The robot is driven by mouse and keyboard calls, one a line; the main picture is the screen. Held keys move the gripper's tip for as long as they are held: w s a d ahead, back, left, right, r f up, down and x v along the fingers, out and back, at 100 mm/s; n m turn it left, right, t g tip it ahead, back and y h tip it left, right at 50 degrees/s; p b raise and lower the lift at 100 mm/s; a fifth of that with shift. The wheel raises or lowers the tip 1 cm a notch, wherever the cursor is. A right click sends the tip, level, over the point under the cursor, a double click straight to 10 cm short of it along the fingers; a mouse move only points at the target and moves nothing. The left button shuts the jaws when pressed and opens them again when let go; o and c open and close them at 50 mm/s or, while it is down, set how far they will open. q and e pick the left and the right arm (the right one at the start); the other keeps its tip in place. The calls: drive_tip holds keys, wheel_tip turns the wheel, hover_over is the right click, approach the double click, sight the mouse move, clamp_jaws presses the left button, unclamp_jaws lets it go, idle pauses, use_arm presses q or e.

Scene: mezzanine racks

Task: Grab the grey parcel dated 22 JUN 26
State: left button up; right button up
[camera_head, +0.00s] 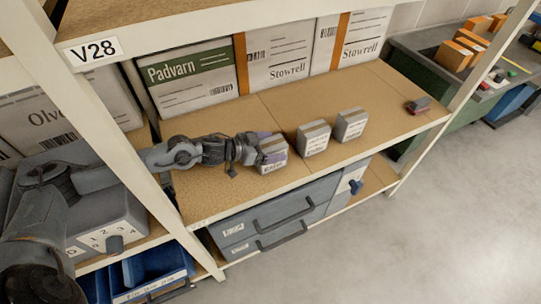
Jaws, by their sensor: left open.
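Several small grey parcels with white labels stand in a row on the brown shelf (240,118). The left parcel (273,156) is at my left gripper, the middle parcel (314,139) is just right of it, and the right parcel (350,125) is farther along. The label print is too small for me to read any date. My left gripper (259,147) reaches in from the left and is open at the left parcel, overlapping its left side in view. I cannot tell whether the fingers touch it. My right gripper is out of view.
Large white boxes (280,70) line the shelf's back. A dark reddish object (418,105) lies at the right end. Grey drawers (275,220) sit below. The shelf right of the parcels is mostly clear.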

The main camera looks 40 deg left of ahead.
use_arm(q)
drive_tip(key=c, duration=1.1)
drive_tip(key=shift+c, duration=0.9)
drive_tip(key=shift+r, duration=0.2)
